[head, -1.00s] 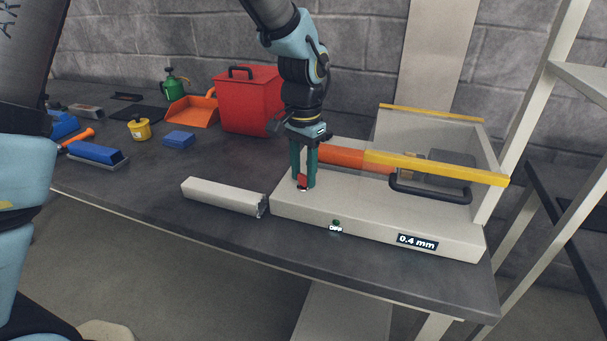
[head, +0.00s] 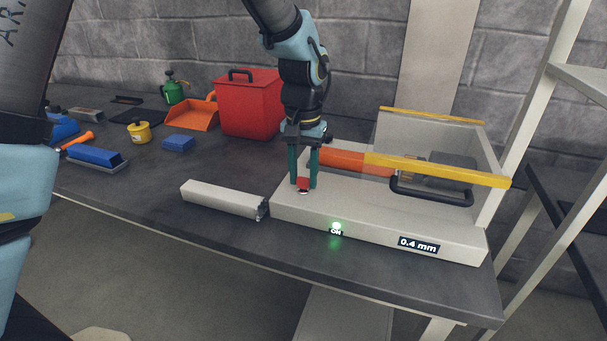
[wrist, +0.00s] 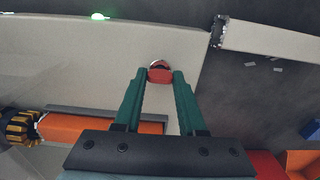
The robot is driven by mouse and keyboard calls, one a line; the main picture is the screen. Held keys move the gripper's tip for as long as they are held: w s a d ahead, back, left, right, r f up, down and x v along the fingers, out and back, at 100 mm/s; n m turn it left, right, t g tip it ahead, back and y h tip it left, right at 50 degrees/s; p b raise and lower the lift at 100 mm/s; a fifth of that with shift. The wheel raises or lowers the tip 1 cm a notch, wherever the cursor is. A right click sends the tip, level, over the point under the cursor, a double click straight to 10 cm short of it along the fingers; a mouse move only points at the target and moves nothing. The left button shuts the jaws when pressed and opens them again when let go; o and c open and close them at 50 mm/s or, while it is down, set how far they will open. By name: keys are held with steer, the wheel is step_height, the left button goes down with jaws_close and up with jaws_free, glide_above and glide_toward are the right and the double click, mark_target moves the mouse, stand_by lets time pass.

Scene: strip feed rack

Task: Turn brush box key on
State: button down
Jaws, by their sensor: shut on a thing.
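The brush box (head: 372,222) is a pale machine on the bench, with an orange roller (head: 345,159) and a yellow bar (head: 436,170). Its red key (head: 303,184) stands on the left part of its top; the key also shows in the wrist view (wrist: 160,75). My gripper (head: 304,186) points down from above with its green fingers shut on the red key, one finger on each side. A second label reads 0.4 mm.
A pale rectangular bar (head: 222,199) lies just left of the box. A red bin (head: 250,104), orange dustpan (head: 194,115), yellow pot (head: 139,131) and blue-backed brush (head: 97,155) stand farther left. A white shelf frame (head: 532,110) rises at right.

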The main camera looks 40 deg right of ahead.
mark_target(303, 178)
steer(key=shift+c, duration=2.4)
jaws_free()
step_height(303, 178, up, 11)
steer(key=b, duration=0.2)
steer(key=shift+f, duration=0.1)
steer(key=w+a+f+n, duration=0.2)
steer(key=w+a, duration=0.4)
steer(key=a, duration=0.3)
steer(key=w+a+f+n, duration=0.2)
steer(key=w+a, duration=0.3)
steer(key=a, duration=0.4)
steer(key=s+a+f+n, duration=0.1)
steer(key=a+f+n, duration=0.1)
steer(key=a, duration=0.9)
steer(key=s+a+f+n+t, duration=0.1)
steer(key=a+f+n, duration=0.2)
steer(key=a, duration=0.9)
steer(key=shift+a+f+n+t, duration=0.25)
steer(key=shift+a+n+t, duration=0.05)
steer(key=shift+n, duration=0.2)
